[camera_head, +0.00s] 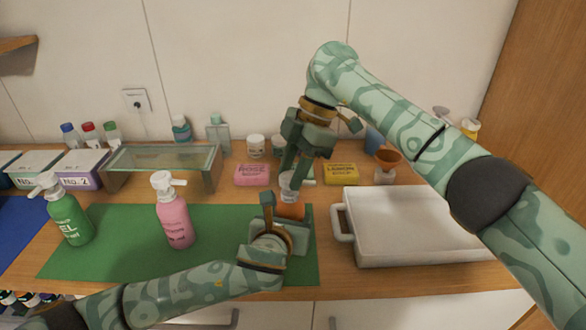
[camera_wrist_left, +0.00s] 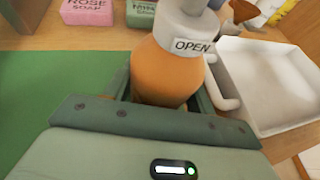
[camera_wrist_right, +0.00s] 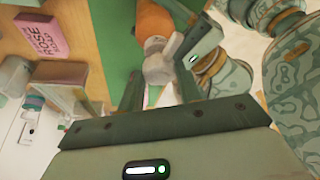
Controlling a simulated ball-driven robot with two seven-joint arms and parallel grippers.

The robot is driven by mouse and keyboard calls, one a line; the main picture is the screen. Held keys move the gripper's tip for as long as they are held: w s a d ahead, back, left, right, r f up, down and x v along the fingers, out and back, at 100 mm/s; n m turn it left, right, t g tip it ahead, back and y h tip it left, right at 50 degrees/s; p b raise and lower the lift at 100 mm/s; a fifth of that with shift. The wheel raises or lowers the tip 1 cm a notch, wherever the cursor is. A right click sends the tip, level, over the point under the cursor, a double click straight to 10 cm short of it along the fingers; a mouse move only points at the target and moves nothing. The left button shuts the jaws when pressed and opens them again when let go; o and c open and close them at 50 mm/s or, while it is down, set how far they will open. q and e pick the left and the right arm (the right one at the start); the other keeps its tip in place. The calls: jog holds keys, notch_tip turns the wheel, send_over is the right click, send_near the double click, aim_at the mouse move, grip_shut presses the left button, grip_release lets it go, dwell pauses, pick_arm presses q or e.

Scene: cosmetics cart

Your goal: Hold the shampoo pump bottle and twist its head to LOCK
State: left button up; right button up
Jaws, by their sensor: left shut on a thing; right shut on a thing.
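The orange pump bottle (camera_head: 291,211) stands upright near the right end of the green mat (camera_head: 120,263); its body also shows in the left wrist view (camera_wrist_left: 163,75). My left gripper (camera_head: 284,214) is shut around the body, hiding much of it in the head view. The white collar (camera_wrist_left: 184,44) reads OPEN in the left wrist view. My right gripper (camera_head: 291,178) reaches down from above and is shut on the white pump head (camera_wrist_right: 158,66), seen between its fingers in the right wrist view.
A pink pump bottle (camera_head: 175,218) and a green one (camera_head: 69,217) stand left on the mat. A white tray (camera_head: 405,256) lies close on the right. Soap boxes (camera_head: 253,175) (camera_head: 341,174) and a glass-topped stand (camera_head: 163,158) are behind.

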jog(key=shift+w+d+n, duration=0.1)
jog(key=shift+n, duration=0.2)
jog(key=o, duration=1)
jog(key=v, duration=1.2)
jog(key=shift+w, duration=0.1)
pick_arm(q)
jog(key=o, duration=1.3)
jog(key=shift+c, duration=0.2)
